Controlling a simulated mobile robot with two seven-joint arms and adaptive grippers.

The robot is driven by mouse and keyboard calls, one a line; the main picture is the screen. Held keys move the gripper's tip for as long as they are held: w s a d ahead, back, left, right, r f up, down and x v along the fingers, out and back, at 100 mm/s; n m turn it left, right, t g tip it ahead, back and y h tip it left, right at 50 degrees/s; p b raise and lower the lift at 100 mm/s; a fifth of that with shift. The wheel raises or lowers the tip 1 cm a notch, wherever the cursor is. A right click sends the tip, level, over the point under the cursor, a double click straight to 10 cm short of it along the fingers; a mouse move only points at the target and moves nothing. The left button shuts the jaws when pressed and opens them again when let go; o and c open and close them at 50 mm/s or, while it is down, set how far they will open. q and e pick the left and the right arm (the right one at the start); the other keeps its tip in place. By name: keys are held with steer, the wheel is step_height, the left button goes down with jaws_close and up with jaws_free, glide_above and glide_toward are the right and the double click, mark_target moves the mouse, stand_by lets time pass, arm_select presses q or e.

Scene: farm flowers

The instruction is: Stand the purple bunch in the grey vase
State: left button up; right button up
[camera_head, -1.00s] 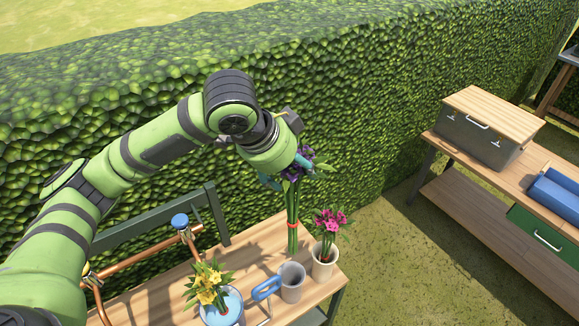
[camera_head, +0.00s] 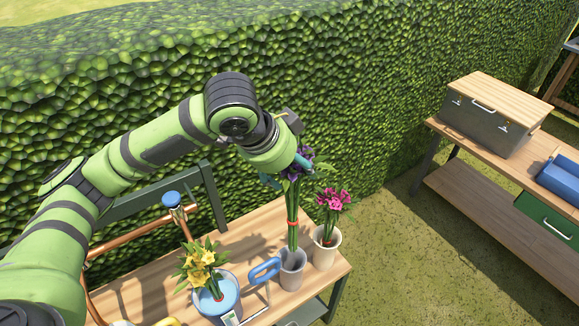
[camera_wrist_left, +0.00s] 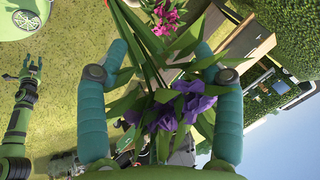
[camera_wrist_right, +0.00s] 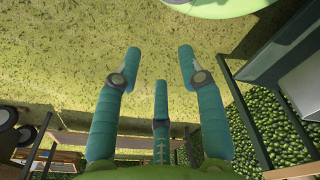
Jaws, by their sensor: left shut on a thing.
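The purple bunch (camera_head: 293,205) is upright, with long green stems tied by a red band. My left gripper (camera_head: 286,170) is shut on it near the blooms; in the left wrist view the purple blooms (camera_wrist_left: 182,105) show between the fingers. The grey vase (camera_head: 292,273) stands on the wooden bench directly below. The stem ends meet the vase mouth in the head view; I cannot tell how deep inside they are. My right gripper (camera_wrist_right: 160,65) is open and empty over grass, away from the bench.
A pale pot with pink flowers (camera_head: 328,208) stands close right of the vase. A blue-handled tool (camera_head: 264,270) is close on its left, beside a bucket with yellow flowers (camera_head: 200,262). A second bench (camera_head: 480,178) with a grey toolbox (camera_head: 490,118) is at the right.

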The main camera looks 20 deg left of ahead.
mark_target(290, 224)
arm_select(q)
step_height(290, 224, down, 2)
steer(key=b, duration=0.2)
steer(key=shift+w+f+b, duration=0.1)
steer(key=shift+f+b, duration=0.15)
steer(key=shift+b, duration=0.05)
step_height(290, 224, down, 2)
steer(key=shift+b, duration=1.25)
steer(key=shift+f+b, duration=3.05)
steer(key=shift+f, duration=4.15)
arm_select(e)
step_height(290, 224, down, 12)
steer(key=s, duration=0.1)
steer(key=shift+s, duration=0.1)
arm_select(q)
steer(key=o, duration=1.8)
steer(key=shift+c, duration=0.2)
arm_select(e)
steer(key=shift+d, duration=0.1)
arm_select(q)
steer(key=v, duration=1.2)
